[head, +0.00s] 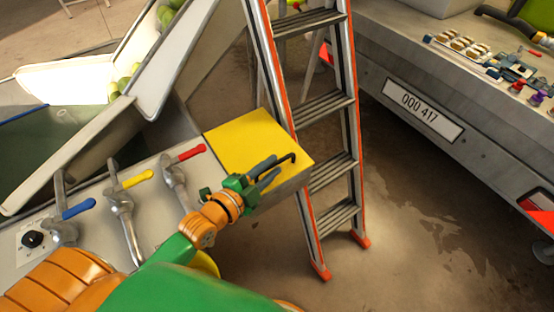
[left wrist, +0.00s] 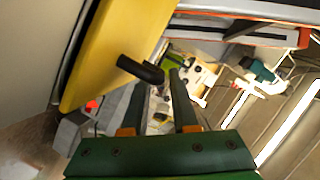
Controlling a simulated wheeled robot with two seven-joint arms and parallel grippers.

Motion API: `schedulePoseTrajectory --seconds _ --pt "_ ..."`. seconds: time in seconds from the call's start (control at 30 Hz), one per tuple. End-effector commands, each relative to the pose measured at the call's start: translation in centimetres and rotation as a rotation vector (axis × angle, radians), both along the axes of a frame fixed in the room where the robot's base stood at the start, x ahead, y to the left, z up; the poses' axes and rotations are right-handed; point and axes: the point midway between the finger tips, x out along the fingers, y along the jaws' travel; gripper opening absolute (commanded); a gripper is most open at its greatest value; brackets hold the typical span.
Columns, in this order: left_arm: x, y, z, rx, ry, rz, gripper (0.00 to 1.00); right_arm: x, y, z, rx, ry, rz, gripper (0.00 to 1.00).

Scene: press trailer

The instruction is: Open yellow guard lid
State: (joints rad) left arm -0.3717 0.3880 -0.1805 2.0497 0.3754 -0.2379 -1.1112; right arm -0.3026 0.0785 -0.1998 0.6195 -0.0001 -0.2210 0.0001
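The yellow guard lid (head: 250,138) is a flat yellow panel on top of a grey box, and it looks shut. A black bar handle (head: 284,161) sits at its front right edge. My left gripper (head: 266,170) is at this handle, at the lid's near right corner. In the left wrist view the lid (left wrist: 112,45) fills the upper left, and the handle (left wrist: 140,69) reaches across to the fingertips (left wrist: 160,80). The two fingers stand apart, with the handle's end at or between their tips; contact is unclear. My right gripper is out of view.
A ladder (head: 325,102) with orange-edged rails stands just right of the lid. Valves with red (head: 191,153), yellow (head: 137,179) and blue (head: 78,208) levers line the left panel. A trailer with a number plate (head: 422,109) is at right, with clear floor before it.

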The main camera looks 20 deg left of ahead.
Motion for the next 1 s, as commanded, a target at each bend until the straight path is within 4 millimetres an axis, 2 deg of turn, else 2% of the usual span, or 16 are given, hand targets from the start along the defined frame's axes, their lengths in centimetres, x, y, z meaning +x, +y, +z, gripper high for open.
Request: schedulePoseTrajectory --seconds 0.2,0.47,0.5,0.6,1.0 --pt "2.1 -0.8 -0.5 -0.001 0.0 0.0 0.27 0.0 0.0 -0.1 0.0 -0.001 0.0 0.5" --pt "2.3 -0.8 -0.6 -0.001 0.002 -0.001 0.27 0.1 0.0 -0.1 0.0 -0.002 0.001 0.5" --pt "2.3 -0.8 -0.6 -0.001 0.002 -0.001 0.24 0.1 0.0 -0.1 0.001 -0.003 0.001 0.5" --pt "2.3 -0.8 -0.6 0.0 0.002 0.0 0.0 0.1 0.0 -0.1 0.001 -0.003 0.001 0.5" --pt "2.3 -0.8 -0.6 0.0 0.002 0.0 0.0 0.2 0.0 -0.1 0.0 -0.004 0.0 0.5"
